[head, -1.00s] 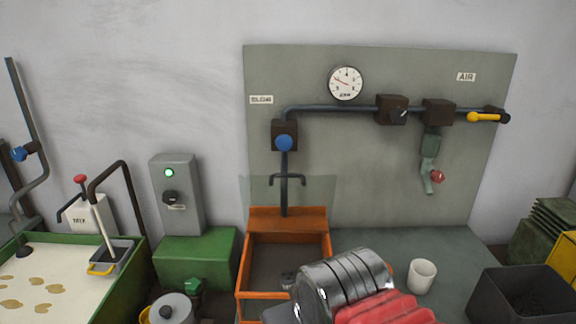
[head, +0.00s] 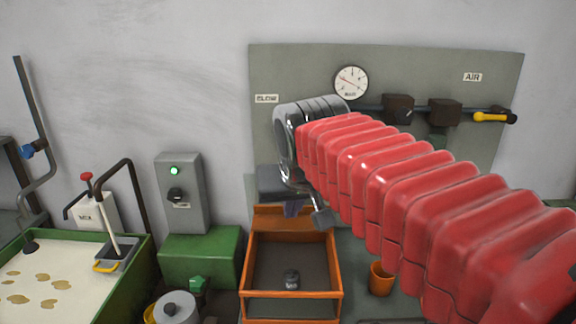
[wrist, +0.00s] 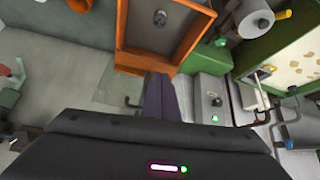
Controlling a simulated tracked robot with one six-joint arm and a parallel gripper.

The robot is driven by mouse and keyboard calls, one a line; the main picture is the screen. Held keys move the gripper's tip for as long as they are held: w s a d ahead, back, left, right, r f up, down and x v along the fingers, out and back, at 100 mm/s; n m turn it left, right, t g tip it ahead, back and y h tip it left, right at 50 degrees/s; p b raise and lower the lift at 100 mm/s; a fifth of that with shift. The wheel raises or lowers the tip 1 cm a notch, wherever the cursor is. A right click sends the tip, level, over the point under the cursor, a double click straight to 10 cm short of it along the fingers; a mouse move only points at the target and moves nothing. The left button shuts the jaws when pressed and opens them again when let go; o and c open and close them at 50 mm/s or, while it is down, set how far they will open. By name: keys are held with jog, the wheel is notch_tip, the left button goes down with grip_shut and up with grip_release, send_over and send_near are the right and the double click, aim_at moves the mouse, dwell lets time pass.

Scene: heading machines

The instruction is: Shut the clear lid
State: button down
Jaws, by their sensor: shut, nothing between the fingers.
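The orange box (head: 249,262) stands open on the bench, with a small dark metal part (head: 291,280) inside. Its clear lid (head: 250,188) stands upright at the back edge; my gripper and arm hide most of it in the head view. In the wrist view the lid is a faint see-through pane (wrist: 112,92) beside my fingers. My gripper (head: 292,210) is shut and empty, fingers pointing down near the box's back edge. In the wrist view the fingertips (wrist: 160,78) lie close to that edge of the box (wrist: 150,67). I cannot tell whether they touch the lid.
Behind is a panel (head: 265,75) with a gauge (head: 351,82), pipes and a yellow-handled valve (head: 490,117). A grey switch box (head: 180,190) stands left on a green block (head: 200,258). An orange cup (head: 381,279) stands right of the box, partly behind my arm.

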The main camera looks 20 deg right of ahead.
jog(key=w+d+r, duration=0.2)
jog(key=w+r, duration=0.1)
jog(key=w, duration=0.1)
jog(key=w+d+r+m+h, duration=0.1)
jog(key=w+d+r, duration=0.1)
jog(key=w, duration=0.3)
jog(key=w+d+r+m+t, duration=0.1)
jog(key=w+d+r, duration=0.1)
jog(key=w+r, duration=0.2)
jog(key=shift+w+h, duration=0.4)
jog(key=shift+w, duration=0.2)
jog(key=shift+d, duration=0.15)
jog(key=shift+w+d+f, duration=0.2)
jog(key=shift+w+f, duration=0.25)
jog(key=shift+f, duration=1.05)
jog(key=shift+w+d+f, duration=0.15)
jog(key=shift+w+f, duration=0.35)
jog(key=shift+f, duration=0.95)
jog(key=shift+w+d+f, duration=0.2)
jog(key=shift+w+f, duration=0.25)
jog(key=shift+f, duration=1.05)
jog(key=shift+s+a, duration=0.1)
jog(key=shift+a, duration=0.05)
